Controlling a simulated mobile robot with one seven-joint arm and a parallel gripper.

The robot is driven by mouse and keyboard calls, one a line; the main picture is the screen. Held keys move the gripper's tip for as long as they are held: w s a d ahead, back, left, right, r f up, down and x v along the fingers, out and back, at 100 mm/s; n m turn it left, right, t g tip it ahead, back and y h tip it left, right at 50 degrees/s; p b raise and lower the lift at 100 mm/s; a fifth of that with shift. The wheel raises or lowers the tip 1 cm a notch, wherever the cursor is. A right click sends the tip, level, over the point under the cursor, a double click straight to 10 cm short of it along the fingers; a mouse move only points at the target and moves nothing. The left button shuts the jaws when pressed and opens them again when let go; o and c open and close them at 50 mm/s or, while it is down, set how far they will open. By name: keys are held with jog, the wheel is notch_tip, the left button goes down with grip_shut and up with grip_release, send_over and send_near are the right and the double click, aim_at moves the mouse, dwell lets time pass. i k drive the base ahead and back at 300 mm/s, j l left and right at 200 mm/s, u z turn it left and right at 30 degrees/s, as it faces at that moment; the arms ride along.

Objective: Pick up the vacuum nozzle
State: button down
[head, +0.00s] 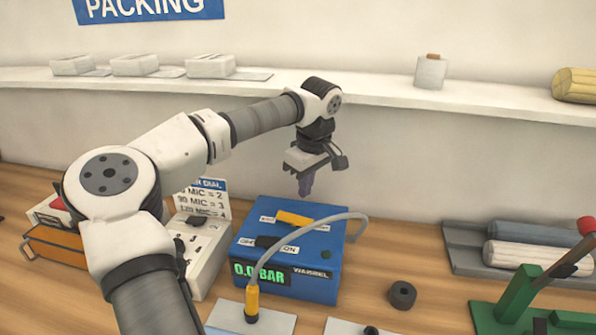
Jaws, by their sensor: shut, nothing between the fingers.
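The vacuum nozzle (252,302) appears to be the yellow piece with a black lower end at the end of a grey hose. It stands upright on a pale plate (279,323) in front of the blue box. The hose (308,221) arches from the nozzle over the box to its right side. The blue vacuum box (325,280) shows "0.0 BAR" and has a yellow piece and an ON label on top. My gripper (305,190) points down behind and above the box, apart from the nozzle. Its fingers are shut and empty.
A white dial box (203,250) and an orange-fronted box (58,248) stand left. A black ring (402,295) lies right of the vacuum box. A green press (520,300) and rolls (540,255) are at right. A shelf (375,91) runs along the wall behind my arm.

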aim_at(251, 308)
jog(key=k, duration=1)
